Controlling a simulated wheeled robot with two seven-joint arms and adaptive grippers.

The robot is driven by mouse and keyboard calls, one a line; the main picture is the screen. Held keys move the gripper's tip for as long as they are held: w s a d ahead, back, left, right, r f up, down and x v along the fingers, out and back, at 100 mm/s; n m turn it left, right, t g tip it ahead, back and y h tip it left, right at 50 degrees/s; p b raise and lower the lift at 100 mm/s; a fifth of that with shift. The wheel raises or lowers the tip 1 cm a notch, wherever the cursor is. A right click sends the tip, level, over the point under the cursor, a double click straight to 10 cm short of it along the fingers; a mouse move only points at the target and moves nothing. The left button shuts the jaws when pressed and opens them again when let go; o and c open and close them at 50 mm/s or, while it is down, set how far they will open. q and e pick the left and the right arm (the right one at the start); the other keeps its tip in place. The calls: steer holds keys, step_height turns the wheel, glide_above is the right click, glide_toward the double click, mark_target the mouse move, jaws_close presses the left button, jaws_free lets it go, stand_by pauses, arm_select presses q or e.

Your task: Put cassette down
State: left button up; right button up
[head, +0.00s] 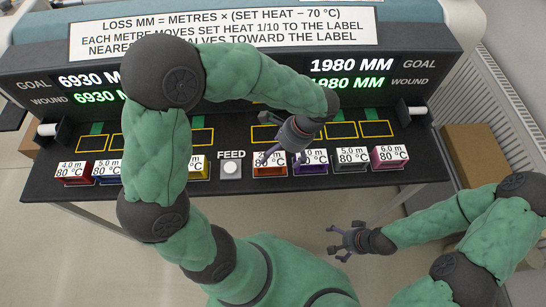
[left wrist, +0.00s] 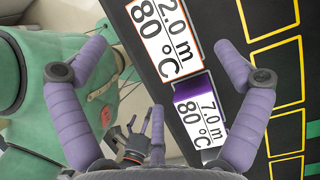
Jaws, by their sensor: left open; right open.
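A row of small cassettes lies along the front of the black board. Left of the button are a red one (head: 72,171), a blue one (head: 107,172) and a yellow one (head: 199,168). Right of it are an orange one (head: 269,170), a purple one (head: 310,169), a dark grey one (head: 352,160) and a pink one (head: 389,159). My left gripper (head: 287,152) is open and empty above the orange and purple cassettes. The left wrist view shows the 2.0 m label (left wrist: 166,38) and purple 7.0 m cassette (left wrist: 200,112). My right gripper (head: 345,240) is open, empty, off the board.
The FEED button (head: 231,168) sits mid-row. Yellow-outlined slots (head: 377,128) run behind the cassettes. The left display (head: 92,88) reads 6930 goal and wound; the right display (head: 350,74) reads 1980 for both. A rule sign (head: 222,22) stands behind. My left arm hides part of the row.

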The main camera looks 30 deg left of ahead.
arm_select(q)
steer(key=shift+p+v, duration=0.5)
steer(key=shift+v, duration=1.75)
